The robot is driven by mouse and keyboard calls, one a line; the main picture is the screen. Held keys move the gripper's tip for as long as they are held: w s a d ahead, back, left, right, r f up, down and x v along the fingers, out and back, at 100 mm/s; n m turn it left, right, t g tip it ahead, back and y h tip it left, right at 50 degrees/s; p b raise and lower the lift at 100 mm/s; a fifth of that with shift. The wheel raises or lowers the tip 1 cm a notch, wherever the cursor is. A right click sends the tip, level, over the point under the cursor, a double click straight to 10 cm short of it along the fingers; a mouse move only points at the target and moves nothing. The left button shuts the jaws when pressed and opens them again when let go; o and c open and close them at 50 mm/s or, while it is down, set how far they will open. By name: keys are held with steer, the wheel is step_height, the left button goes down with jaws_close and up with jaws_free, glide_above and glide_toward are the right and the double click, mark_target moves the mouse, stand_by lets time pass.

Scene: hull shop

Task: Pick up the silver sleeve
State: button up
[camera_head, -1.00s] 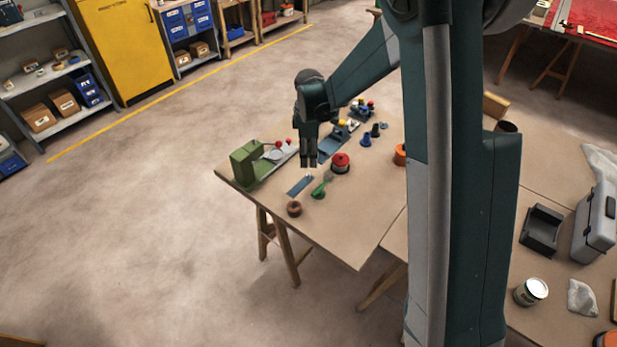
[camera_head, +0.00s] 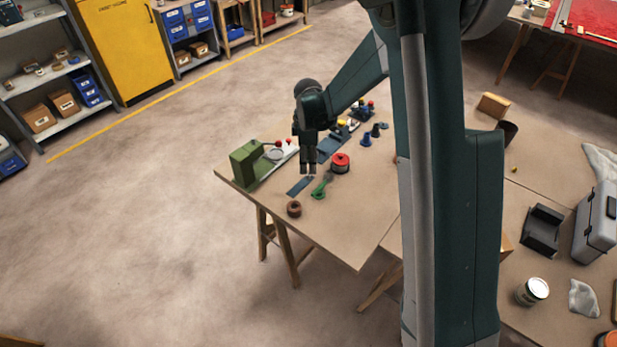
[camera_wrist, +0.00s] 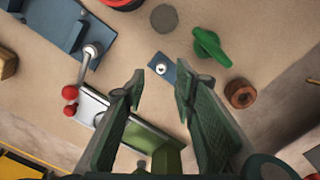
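A small round silver piece, which looks like the silver sleeve (camera_wrist: 160,68), sits on a blue plate (camera_wrist: 184,86) in the wrist view. In the head view the blue plate (camera_head: 298,187) lies near the table's front left, and I cannot make out the sleeve there, close behind my fingers. My gripper (camera_wrist: 160,88) is open and empty, pointing down. Its two fingertips show either side of the plate, with the sleeve slightly beyond them in the picture. In the head view my gripper (camera_head: 307,172) is above the plate; its exact height is unclear.
A green press (camera_head: 244,162) with red-knobbed levers stands left of the gripper. Blue fixtures stand behind. The front right of the table (camera_head: 350,230) is clear.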

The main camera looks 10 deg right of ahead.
mark_target(309, 176)
steer(key=shift+s+f+b, duration=0.1)
steer(key=shift+f+b, duration=0.4)
steer(key=shift+f, duration=2.1)
steer(key=c, duration=0.9)
